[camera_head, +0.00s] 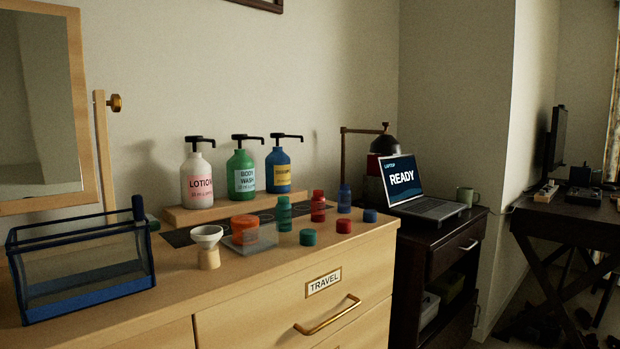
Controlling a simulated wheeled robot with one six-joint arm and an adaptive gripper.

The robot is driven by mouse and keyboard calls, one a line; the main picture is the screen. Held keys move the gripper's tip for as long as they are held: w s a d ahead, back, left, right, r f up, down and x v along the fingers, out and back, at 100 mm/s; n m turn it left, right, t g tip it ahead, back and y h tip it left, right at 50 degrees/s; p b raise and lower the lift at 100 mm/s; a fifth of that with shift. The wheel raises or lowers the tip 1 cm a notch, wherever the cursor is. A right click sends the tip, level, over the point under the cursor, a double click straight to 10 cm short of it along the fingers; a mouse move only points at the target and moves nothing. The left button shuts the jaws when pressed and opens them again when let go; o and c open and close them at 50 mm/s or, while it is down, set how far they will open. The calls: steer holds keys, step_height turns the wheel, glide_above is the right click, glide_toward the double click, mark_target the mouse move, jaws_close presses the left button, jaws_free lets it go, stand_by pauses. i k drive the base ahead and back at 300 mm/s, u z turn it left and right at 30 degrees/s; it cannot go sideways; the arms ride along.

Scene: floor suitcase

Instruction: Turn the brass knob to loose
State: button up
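A small brass knob (115,103) sits at the top of the wooden post (104,150) beside the tilted mirror (38,100), at the left of the head view. The post stands at the back of the wooden dresser top. The knob's side faces right and nothing touches it. Any marking for tight or loose is too small to see. My gripper is not in the head view.
A blue mesh basket (85,265) stands in front of the post. Pump bottles stand on a wooden riser (190,216) to the right. A white funnel (207,237), small bottles and coloured caps stand nearer the front. A laptop (425,190) stands further right.

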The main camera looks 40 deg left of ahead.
mark_target(115, 103)
steer(key=i, duration=1.3)
steer(key=u, duration=3.15)
steer(key=k, duration=0.5)
steer(key=u, duration=1.5)
steer(key=i, duration=0.95)
steer(key=z, duration=0.75)
